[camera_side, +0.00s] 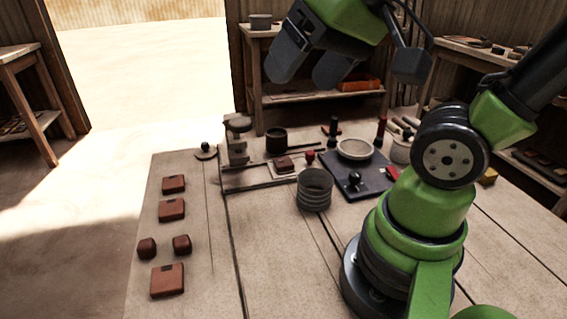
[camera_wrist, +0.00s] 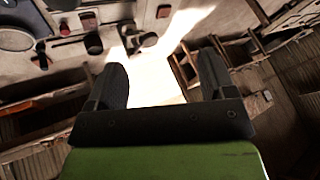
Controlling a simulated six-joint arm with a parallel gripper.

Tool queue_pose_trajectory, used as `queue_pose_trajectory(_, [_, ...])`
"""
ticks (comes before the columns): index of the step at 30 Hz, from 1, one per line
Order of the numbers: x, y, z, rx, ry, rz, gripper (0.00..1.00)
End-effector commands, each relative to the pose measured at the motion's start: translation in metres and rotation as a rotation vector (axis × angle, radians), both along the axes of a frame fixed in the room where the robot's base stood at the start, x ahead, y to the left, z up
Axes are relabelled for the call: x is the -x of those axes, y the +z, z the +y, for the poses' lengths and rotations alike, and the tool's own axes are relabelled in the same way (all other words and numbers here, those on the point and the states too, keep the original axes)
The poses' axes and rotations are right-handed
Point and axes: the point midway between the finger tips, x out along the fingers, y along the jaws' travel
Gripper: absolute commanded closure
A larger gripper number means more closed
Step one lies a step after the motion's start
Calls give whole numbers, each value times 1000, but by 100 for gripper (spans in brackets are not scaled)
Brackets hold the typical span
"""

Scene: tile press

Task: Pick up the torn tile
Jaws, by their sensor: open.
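Two small red-brown pieces, the left one (camera_side: 147,248) and the right one (camera_side: 181,244), lie side by side with a gap on the left of the table; they look like halves of a torn tile. Whole-looking tiles lie in line with them: one at the back (camera_side: 173,184), one in the middle (camera_side: 171,210) and one at the front (camera_side: 167,280). My gripper (camera_side: 303,77) is open and empty, high above the back of the table, well away from the pieces. Its two fingers stand apart in the wrist view (camera_wrist: 163,72).
Another tile (camera_side: 284,163) sits in the press area, near a dark cup (camera_side: 276,141). A ribbed grey pot (camera_side: 314,188), a dark blue mat (camera_side: 350,188) and a pale bowl (camera_side: 355,149) stand to the right. The table around the left tiles is clear.

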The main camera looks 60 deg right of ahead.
Motion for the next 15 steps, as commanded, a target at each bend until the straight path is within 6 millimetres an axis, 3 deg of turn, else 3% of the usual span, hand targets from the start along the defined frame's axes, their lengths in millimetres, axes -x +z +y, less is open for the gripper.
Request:
queue_pose_trajectory(8, [-79,-35,-62,64,-171,185,23])
queue_pose_trajectory(15, [-122,-102,-127,89,-284,332,23])
